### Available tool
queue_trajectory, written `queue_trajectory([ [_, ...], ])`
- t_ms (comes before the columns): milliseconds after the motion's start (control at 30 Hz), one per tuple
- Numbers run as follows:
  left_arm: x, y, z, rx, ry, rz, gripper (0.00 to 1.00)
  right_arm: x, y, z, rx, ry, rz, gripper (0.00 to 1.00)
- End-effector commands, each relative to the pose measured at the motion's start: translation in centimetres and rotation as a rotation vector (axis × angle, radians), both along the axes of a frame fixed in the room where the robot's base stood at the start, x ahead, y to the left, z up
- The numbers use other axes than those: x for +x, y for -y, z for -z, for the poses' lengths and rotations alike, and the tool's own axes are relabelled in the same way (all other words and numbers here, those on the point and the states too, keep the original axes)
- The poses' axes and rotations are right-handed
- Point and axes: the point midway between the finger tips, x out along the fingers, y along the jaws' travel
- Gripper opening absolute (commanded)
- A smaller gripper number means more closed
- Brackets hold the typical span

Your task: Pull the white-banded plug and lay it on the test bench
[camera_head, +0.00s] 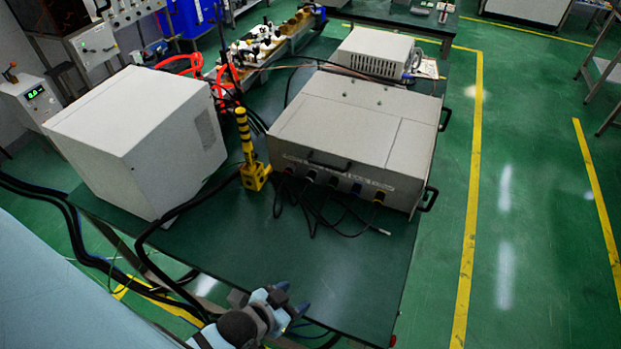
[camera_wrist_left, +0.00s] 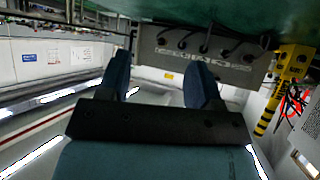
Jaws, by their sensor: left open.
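The grey metal unit (camera_head: 350,125) stands on the green test bench (camera_head: 350,285). A row of several plugs with dark cables sits along its lower front face. The plug with a pale band (camera_head: 311,177) looks like the second from the left, beside a red one; it is too small to be certain. In the left wrist view the unit (camera_wrist_left: 185,66) appears upside down with its plug row, and the band is not distinguishable. My left gripper (camera_head: 283,300) is at the bench's near edge, well short of the plugs. Its fingers (camera_wrist_left: 162,82) are apart with nothing between them.
A yellow-and-black post (camera_head: 248,150) stands left of the plug row. A big white box (camera_head: 140,140) occupies the bench's left. Loose cables lie below the plugs, one with a pale end (camera_head: 384,231). The bench's front right is bare.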

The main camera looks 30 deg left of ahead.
Motion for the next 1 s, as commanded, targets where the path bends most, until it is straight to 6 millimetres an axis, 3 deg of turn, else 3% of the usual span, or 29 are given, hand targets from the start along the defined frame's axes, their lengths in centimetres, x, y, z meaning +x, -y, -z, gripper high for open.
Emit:
queue_trajectory([
  [167,0.7,-0.4,0.8,0.073,0.028,0.032,0.56,0.0,0.0,0.8,0.001,-0.001,0.001,0.43],
  [267,2.8,-1.6,2.2,0.261,0.099,0.107,0.56,0.0,0.0,2.3,0.003,-0.007,0.002,0.43],
  [400,7.6,-4.4,4.5,0.722,0.244,0.276,0.56,0.0,-0.1,5.1,0.011,-0.016,0.005,0.43],
  [567,13.1,-7.6,5.6,1.301,0.369,0.461,0.56,0.2,-0.3,8.0,0.021,-0.032,0.009,0.43],
  [800,20.0,-11.3,5.7,2.074,0.414,0.664,0.56,0.4,-0.7,11.1,0.040,-0.040,0.014,0.43],
  [1000,24.3,-13.6,4.9,2.597,0.342,0.786,0.56,0.6,-1.0,13.2,0.053,-0.047,0.019,0.43],
])
